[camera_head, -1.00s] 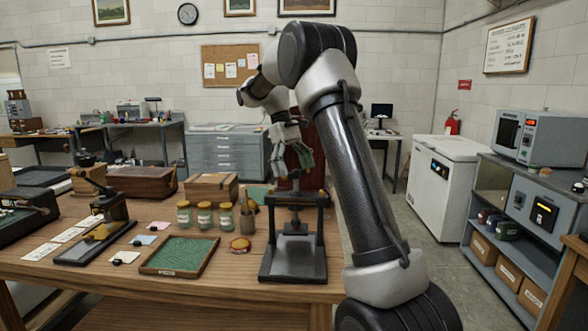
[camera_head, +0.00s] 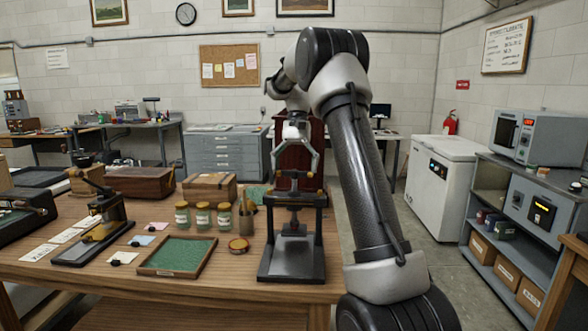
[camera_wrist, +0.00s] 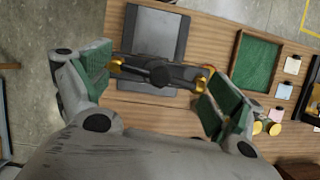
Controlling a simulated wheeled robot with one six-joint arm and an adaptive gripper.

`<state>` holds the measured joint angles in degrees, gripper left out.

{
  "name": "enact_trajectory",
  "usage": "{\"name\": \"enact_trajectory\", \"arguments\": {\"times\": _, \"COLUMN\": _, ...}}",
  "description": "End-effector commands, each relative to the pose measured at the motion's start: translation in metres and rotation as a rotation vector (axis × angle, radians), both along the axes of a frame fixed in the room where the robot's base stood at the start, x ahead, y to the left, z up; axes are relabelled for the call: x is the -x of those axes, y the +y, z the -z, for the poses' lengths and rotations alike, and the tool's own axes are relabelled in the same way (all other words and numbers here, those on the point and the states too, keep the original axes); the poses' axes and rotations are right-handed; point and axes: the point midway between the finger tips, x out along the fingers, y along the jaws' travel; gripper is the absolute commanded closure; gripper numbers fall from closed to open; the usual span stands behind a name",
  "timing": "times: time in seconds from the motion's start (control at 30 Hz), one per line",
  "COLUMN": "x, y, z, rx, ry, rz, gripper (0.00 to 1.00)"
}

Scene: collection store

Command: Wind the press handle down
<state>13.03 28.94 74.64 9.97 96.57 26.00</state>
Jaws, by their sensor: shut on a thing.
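The press (camera_head: 291,260) stands on the wooden table, with a dark frame, a central screw and a flat grey base. Its press handle (camera_wrist: 160,74) is a dark crossbar with brass ends on top of the screw. My gripper (camera_head: 297,172) points down over the press from above. In the wrist view my gripper (camera_wrist: 160,80) has its two green-padded fingers wide apart, one at each brass end of the handle, shut on it across its length. The exact contact at the pads is partly hidden. The press base (camera_wrist: 155,35) shows beyond the bar.
Left of the press are a round tin (camera_head: 239,245), a cup (camera_head: 246,220), several jars (camera_head: 203,216) and a green-lined tray (camera_head: 178,257). A wooden box (camera_head: 209,188) stands behind the jars. The tabletop directly around the press base is clear.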

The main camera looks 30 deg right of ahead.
Motion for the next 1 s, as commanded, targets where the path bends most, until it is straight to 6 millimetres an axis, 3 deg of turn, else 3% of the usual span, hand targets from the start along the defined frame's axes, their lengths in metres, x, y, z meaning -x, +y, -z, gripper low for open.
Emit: {"name": "enact_trajectory", "arguments": {"times": 1.0, "x": 0.0077, "y": -0.0010, "z": 0.0019, "rx": 0.001, "ry": 0.010, "rz": 0.963, "gripper": 0.32}}
